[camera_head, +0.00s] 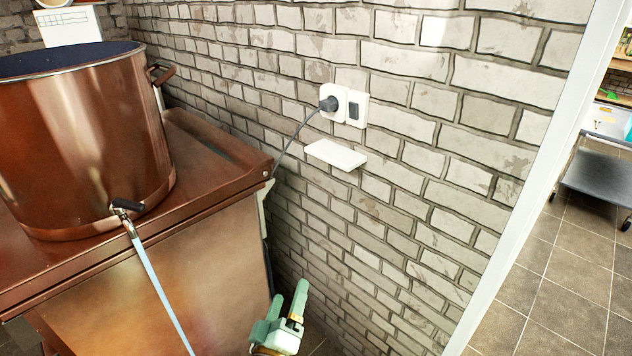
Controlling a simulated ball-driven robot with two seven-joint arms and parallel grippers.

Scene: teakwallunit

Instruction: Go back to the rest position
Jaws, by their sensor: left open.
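My left gripper (287,312) shows at the bottom middle of the head view. Its two green fingers point up and stand apart, with nothing between them. It is beside the right end of the copper-coloured counter, in front of the brick wall (400,230), and low down. Its wrist is cut off by the lower edge of the view. My right gripper is not in view.
A large copper pot (85,140) with a tap and pale hose stands on the copper-coloured counter (215,165). A socket with a plugged-in cable (343,105) and a small white shelf (336,154) are on the wall. A doorway with tiled floor (560,290) opens at right.

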